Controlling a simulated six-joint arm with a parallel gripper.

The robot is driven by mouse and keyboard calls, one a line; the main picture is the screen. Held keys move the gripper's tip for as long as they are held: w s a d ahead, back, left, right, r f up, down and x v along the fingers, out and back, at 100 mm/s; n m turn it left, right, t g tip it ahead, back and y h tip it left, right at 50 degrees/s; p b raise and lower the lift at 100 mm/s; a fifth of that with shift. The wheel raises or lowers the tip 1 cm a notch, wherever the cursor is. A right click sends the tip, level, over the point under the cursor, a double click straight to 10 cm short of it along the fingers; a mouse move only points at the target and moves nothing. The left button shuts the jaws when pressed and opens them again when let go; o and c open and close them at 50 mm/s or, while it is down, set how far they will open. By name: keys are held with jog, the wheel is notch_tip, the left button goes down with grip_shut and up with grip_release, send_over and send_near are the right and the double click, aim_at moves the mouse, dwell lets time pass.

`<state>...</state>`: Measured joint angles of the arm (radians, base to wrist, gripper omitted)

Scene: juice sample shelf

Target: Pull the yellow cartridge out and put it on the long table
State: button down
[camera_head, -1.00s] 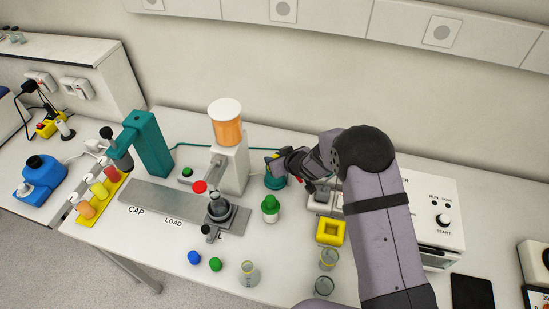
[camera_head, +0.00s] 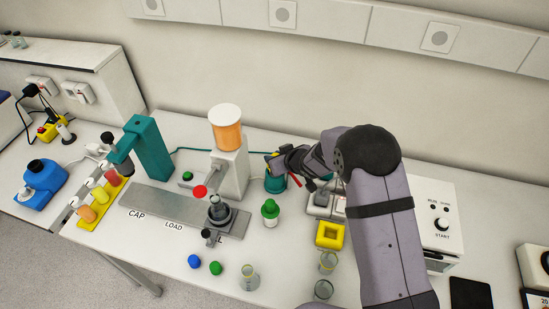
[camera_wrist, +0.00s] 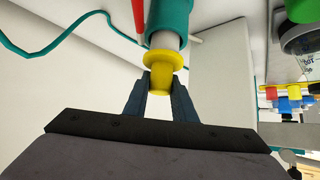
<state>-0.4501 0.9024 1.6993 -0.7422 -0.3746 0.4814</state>
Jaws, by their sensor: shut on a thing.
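The yellow cartridge (camera_wrist: 156,68) has a flanged yellow end. In the wrist view it meets a short white cylinder (camera_wrist: 166,40) that enters a teal holder (camera_wrist: 170,14). Whether the white section belongs to the cartridge or the holder I cannot tell. My gripper (camera_wrist: 159,84) is shut on the yellow end, one finger on each side. In the head view my gripper (camera_head: 274,164) is beside the teal holder (camera_head: 275,184), behind the green-capped bottle, and only a small patch of yellow shows there.
The long table's (camera_head: 180,265) front has free room. A green-capped bottle (camera_head: 270,213), a yellow square block (camera_head: 330,235) and glass beakers (camera_head: 249,278) stand near my arm. The orange-topped dispenser (camera_head: 226,135) stands left of my gripper. A red rod (camera_wrist: 139,14) is close to one finger.

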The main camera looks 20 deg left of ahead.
jog(key=shift+s+d+r, duration=0.1)
jog(key=shift+r, duration=2.9)
jog(key=shift+r, duration=0.1)
jog(key=shift+s+d+r+n+g+b, duration=0.3)
jog(key=shift+s+d+r+n+b, duration=0.1)
jog(key=shift+d+r+b, duration=0.3)
jog(key=s+d+r+n+g+y+b, duration=0.1)
jog(key=s+d+n+g+b, duration=0.15)
jog(key=s, duration=0.45)
jog(key=s+d+r+n+g+y+b, duration=0.1)
jog(key=s+d+n+b, duration=0.1)
jog(key=s+d+b, duration=0.3)
jog(key=s+a+f+n+g, duration=0.35)
jog(key=s+a, duration=0.35)
jog(key=s, duration=0.5)
notch_tip(320, 180, down, 10)
jog(key=b, duration=0.2)
jog(key=shift+y, duration=0.3)
jog(key=shift+s, duration=0.1)
